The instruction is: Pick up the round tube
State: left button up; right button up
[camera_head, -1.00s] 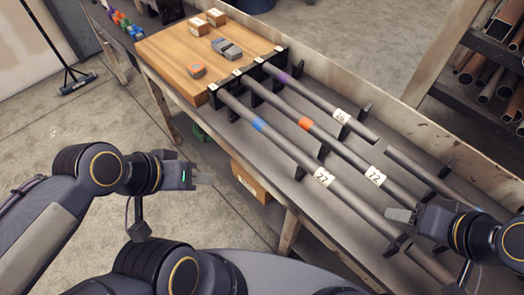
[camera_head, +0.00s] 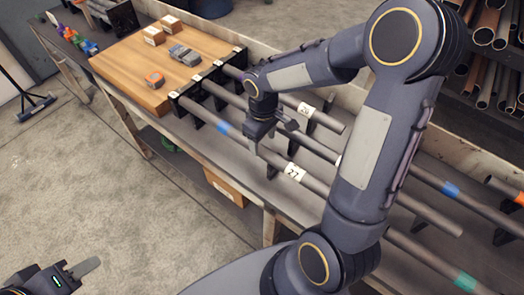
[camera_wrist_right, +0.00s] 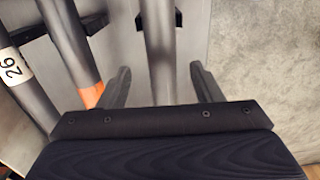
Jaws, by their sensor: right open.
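Several round grey tubes lie side by side on a black rack. The nearest tube (camera_head: 314,185) has a blue band and a label reading 27. Another tube (camera_head: 326,119) behind it carries the label 26. My right gripper (camera_head: 270,143) is open over the 27 tube, and my arm hides parts of the tubes behind. In the right wrist view, one tube (camera_wrist_right: 158,45) runs between the two spread fingers; I cannot tell whether they touch it. An orange-banded tube (camera_wrist_right: 72,50) lies outside the left finger. My left gripper (camera_head: 82,268) is at the bottom left, away from the tubes; its jaw opening is unclear.
Black rack supports (camera_head: 205,100) stand under the tubes. A wooden board (camera_head: 140,70) with small boxes and grey and orange items lies at the left. More banded tubes (camera_head: 440,185) lie at the right. A shelf of pipes (camera_head: 490,75) stands at the back right.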

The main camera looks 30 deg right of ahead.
aim_at(262, 148)
notch_tip(262, 148, down, 4)
jog(key=shift+a+f, duration=0.15)
jog(key=shift+f, duration=0.1)
jog(key=shift+r, duration=0.1)
grip_shut()
